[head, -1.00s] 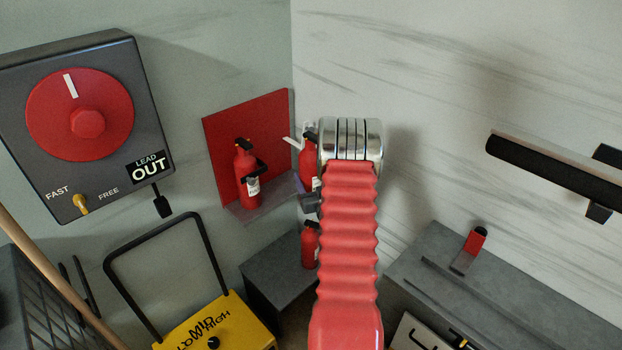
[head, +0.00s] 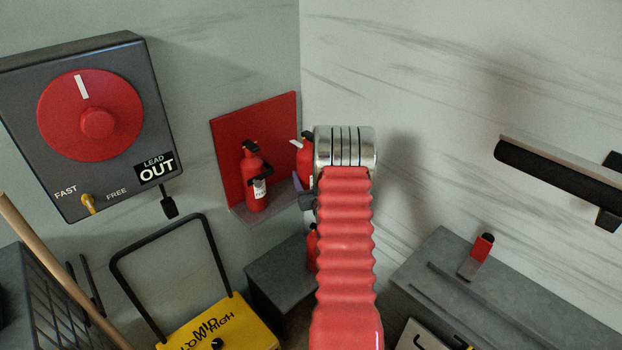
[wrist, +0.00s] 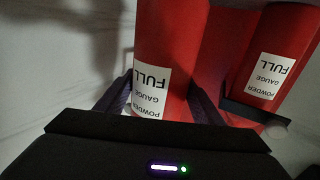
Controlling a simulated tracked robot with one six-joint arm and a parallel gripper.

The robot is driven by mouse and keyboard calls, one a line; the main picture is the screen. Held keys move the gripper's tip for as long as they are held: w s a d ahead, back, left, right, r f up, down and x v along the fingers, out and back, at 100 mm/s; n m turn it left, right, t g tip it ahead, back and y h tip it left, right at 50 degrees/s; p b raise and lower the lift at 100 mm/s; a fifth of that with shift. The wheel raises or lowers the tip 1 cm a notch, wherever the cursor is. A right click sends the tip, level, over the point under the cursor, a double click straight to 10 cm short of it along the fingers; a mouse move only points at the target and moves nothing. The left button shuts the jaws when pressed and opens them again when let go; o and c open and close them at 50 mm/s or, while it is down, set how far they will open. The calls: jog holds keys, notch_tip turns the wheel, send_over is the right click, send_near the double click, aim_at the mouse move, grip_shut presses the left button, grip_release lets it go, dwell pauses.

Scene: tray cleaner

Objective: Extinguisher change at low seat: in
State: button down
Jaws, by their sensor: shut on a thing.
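A red extinguisher (wrist: 172,35) with an upside-down "POWDER GAUGE FULL" label is between the dark fingers of my gripper (wrist: 160,98) in the wrist view. In the head view this held extinguisher (head: 304,160) shows just left of my arm, partly hidden by it. My gripper (head: 307,199) is mostly hidden there. A second extinguisher (head: 251,172) stands upright on the ledge of the red backboard (head: 228,145). It also shows at the right of the wrist view (wrist: 292,40), with a dark strap around it. A third extinguisher (head: 312,247), mostly hidden by my arm, is lower, by a grey block.
The grey block (head: 280,275) stands below the backboard. A grey control box (head: 125,190) with a red dial reads "LEAD OUT". A yellow unit (head: 240,315) with a black handle is below. A grey bench (head: 445,260) and black bar (head: 550,170) are at right.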

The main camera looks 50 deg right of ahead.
jog(key=w+d+f, duration=0.2)
jog(key=w+d, duration=0.1)
jog(key=w, duration=0.9)
jog(key=shift+w, duration=0.3)
dwell(2.2)
jog(key=shift+d, duration=0.1)
dwell(0.4)
